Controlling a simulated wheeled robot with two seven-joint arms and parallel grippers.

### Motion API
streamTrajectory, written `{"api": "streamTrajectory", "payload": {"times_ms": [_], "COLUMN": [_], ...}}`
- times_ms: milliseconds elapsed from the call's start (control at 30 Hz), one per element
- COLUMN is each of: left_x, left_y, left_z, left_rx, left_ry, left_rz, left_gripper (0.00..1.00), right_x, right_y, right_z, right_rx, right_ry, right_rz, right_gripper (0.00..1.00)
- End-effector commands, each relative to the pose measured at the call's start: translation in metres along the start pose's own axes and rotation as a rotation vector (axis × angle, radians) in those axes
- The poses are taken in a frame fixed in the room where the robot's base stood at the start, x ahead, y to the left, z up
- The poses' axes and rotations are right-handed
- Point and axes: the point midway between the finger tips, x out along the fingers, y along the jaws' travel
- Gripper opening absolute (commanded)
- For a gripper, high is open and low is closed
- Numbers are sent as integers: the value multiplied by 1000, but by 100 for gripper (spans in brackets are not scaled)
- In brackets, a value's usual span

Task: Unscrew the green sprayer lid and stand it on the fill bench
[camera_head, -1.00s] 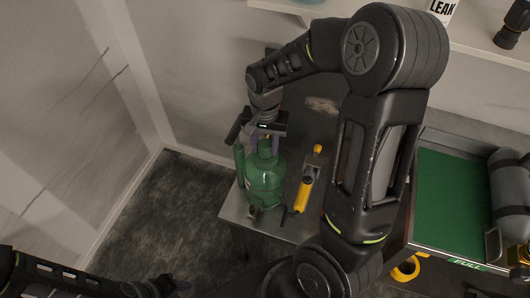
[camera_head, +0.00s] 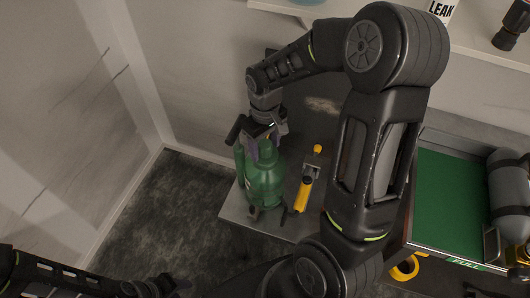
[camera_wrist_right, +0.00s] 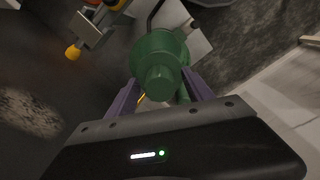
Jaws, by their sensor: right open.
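The green sprayer (camera_head: 262,185) stands upright on the grey metal fill bench (camera_head: 236,210). Its green lid (camera_wrist_right: 160,80) is on top and faces the right wrist camera; in the head view it is partly covered by the gripper. My right gripper (camera_head: 263,143) is over the sprayer's top from above. In the right wrist view its two purple fingers (camera_wrist_right: 160,95) are open, one on each side of the lid; contact cannot be told. My left gripper (camera_head: 155,287) is low at the left, away from the bench, dark and too unclear to read.
A yellow-handled tool (camera_head: 304,193) lies on the bench just right of the sprayer. A green-lined tray (camera_head: 440,190) with a grey cylinder (camera_head: 508,195) is farther right. A yellow tape roll (camera_head: 404,268) sits below. A shelf (camera_head: 480,45) runs along the back wall.

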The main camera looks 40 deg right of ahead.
Motion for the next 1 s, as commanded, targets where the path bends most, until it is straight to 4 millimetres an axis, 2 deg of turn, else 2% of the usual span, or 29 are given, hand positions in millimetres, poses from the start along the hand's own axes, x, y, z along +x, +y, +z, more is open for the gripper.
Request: {"api": "streamTrajectory", "payload": {"times_ms": [167, 267, 1000], "left_x": [2, 4, 3], "left_y": [-1, -2, -1], "left_z": [0, 0, 0], "left_rx": [0, 0, 0], "left_ry": [0, 0, 0], "left_rz": [0, 0, 0], "left_gripper": [36, 36, 36], "right_x": [1, 1, -1], "right_y": [0, 0, 0], "right_z": [0, 0, 0], "right_rx": [76, 186, 1146], "right_ry": [1, 1, -1], "right_rz": [0, 0, 1], "right_gripper": [60, 60, 60]}}
